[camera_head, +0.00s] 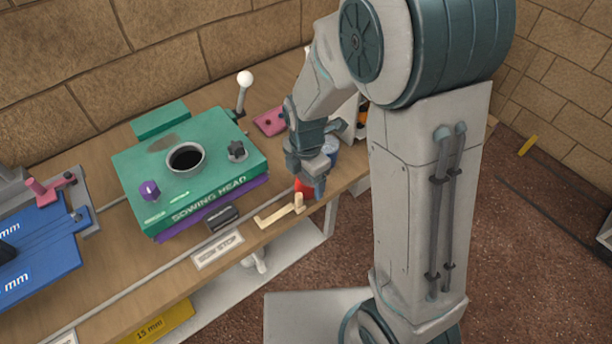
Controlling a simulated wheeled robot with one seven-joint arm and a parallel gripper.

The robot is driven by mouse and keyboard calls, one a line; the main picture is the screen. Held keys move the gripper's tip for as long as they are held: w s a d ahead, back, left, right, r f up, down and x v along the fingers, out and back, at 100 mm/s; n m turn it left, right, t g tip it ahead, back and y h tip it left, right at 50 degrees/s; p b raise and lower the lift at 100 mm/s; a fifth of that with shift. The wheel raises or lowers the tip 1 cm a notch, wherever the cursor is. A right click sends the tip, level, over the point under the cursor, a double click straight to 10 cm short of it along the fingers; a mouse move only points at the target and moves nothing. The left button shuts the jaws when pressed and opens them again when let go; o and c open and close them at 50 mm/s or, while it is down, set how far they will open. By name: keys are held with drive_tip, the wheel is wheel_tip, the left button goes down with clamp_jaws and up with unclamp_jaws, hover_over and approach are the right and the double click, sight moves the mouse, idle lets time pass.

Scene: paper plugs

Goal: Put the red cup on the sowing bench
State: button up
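A red object, probably the red cup (304,187), shows as a small patch near the front right of the wooden bench (125,258). My gripper (318,186) points down right at it and hides most of it. I cannot tell whether the fingers touch it or whether it rests on the bench top. The fingers overlap in this view, so their opening is unclear. A green block labelled "SOWING HEAD" (220,193) with a dark round opening stands on the bench to the left.
A blue-grey cup-like object (330,147) is partly hidden behind my gripper. A cream wooden piece with a peg (277,214) and a "SEED STOP" label (217,250) lie along the front edge. A white-knobbed lever (243,90) rises behind the green block. A blue plate (40,250) lies left.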

wheel_tip(320, 180, up, 12)
drive_tip(key=r, duration=0.1)
drive_tip(key=s+d+r+m+t, duration=0.1)
drive_tip(key=s+d+m, duration=0.5)
drive_tip(key=m, duration=0.6)
drive_tip(key=s+d+r+m+t, duration=0.1)
drive_tip(key=s+d+m, duration=0.5)
drive_tip(key=m, duration=0.7)
drive_tip(key=shift+r+t+p, duration=0.4)
drive_tip(key=shift+r, duration=0.45)
drive_tip(key=shift+a, duration=0.1)
